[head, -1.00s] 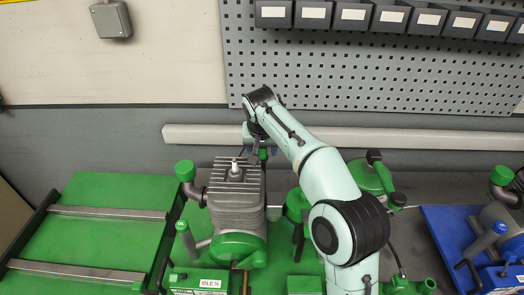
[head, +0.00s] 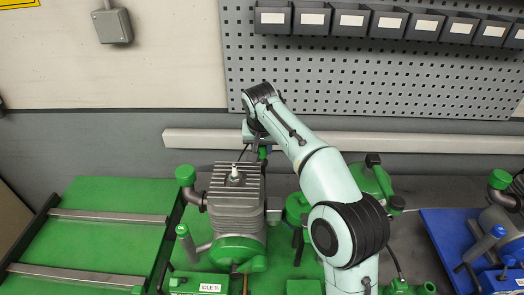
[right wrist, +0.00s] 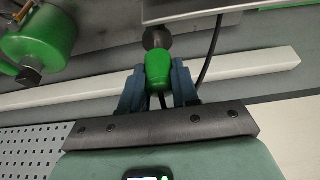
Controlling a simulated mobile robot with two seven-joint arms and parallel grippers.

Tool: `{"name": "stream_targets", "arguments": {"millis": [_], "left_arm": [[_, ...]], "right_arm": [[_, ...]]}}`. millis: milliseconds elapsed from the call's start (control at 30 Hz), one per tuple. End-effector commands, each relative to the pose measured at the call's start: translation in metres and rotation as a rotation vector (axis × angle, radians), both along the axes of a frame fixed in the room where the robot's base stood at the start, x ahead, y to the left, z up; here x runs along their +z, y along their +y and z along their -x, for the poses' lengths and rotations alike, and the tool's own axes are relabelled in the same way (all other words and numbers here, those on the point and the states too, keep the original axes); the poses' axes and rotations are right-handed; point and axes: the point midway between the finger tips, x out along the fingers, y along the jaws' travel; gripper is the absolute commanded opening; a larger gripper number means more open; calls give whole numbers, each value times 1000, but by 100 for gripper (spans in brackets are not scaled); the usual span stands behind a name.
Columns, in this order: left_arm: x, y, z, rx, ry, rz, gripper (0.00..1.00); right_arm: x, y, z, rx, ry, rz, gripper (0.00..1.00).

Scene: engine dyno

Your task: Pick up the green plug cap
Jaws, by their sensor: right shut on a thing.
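The green plug cap (right wrist: 159,72) sits between the two blue-grey fingers of my right gripper (right wrist: 157,84) in the right wrist view. The gripper is shut on it. A dark round end shows at the cap's far side. In the head view the right gripper (head: 256,148) is behind the finned engine, and a small part of the green cap (head: 263,153) shows below the wrist. My left gripper is not in view.
A grey finned engine (head: 237,206) with a white spark plug (head: 235,173) on top stands left of my right arm. A green bench plate (head: 100,231) lies at left. A blue station (head: 449,234) is at right. A pegboard with bins (head: 375,70) hangs behind.

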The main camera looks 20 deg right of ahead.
Motion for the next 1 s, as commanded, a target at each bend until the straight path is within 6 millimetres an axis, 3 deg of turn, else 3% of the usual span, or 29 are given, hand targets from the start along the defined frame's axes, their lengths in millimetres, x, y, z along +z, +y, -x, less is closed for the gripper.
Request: {"name": "stream_targets", "arguments": {"millis": [33, 133, 400, 700, 1000], "left_arm": [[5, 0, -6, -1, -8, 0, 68], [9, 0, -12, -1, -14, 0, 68], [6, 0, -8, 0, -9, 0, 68], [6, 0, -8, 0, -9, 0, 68], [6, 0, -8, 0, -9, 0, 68]], "right_arm": [[14, 0, -3, 0, -10, -1, 1], [34, 0, -3, 1, -10, -1, 1], [59, 0, -2, -1, -5, 1, 1], [74, 0, -1, 1, -3, -1, 1], [77, 0, 0, 2, -2, 0, 1]]}}
